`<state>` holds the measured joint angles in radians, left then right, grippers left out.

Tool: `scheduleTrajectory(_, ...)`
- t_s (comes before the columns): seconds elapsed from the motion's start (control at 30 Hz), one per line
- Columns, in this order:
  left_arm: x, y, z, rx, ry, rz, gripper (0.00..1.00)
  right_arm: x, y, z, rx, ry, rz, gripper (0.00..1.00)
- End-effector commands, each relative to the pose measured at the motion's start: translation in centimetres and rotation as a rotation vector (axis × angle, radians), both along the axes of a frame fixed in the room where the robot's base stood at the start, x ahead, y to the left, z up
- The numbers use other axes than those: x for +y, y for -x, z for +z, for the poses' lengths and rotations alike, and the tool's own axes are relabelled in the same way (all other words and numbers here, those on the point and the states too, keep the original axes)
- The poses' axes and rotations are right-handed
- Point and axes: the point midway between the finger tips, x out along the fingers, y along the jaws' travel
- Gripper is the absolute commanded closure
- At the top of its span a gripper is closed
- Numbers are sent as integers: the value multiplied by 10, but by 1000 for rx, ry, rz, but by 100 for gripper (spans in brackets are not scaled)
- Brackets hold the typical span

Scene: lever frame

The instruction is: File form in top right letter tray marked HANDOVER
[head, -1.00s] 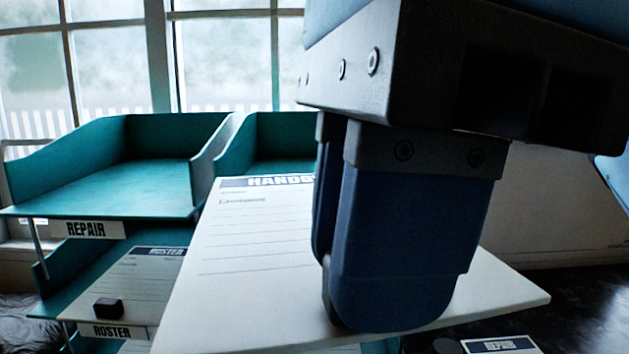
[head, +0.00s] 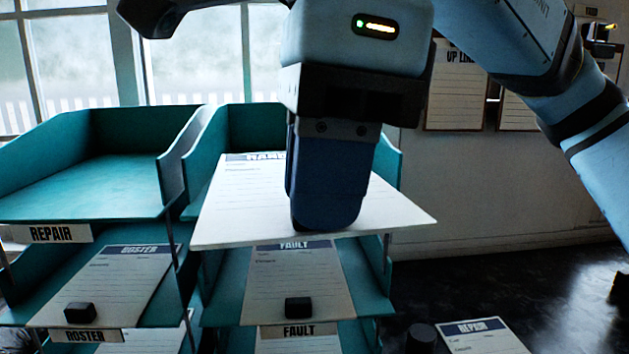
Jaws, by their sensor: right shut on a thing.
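My right gripper (head: 328,222) is shut on the white HANDOVER form (head: 239,205), with its fingers over the form's right part. The form is roughly level in front of and over the top right letter tray (head: 205,150). Its far edge reaches between that tray's green walls. The form hides the tray's floor and front label, and my gripper hides part of the form's heading. I cannot tell whether the form touches the tray. My left gripper is not in view.
The top left tray marked REPAIR (head: 95,185) is empty. Below are a ROSTER form (head: 115,285) and a FAULT form (head: 295,275), each with a black block on it. A REPAIR form (head: 482,336) lies low at right. Sheets (head: 457,95) hang on the wall.

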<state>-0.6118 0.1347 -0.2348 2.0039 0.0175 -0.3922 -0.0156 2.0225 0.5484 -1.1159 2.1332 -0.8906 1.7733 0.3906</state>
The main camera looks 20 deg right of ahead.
Motion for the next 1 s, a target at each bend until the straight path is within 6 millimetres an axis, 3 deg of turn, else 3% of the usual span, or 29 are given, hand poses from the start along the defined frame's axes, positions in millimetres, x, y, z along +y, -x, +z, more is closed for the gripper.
scheduleTrajectory(1.0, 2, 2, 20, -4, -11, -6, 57, -35, -118, -6, 1, -1, -4, 100)
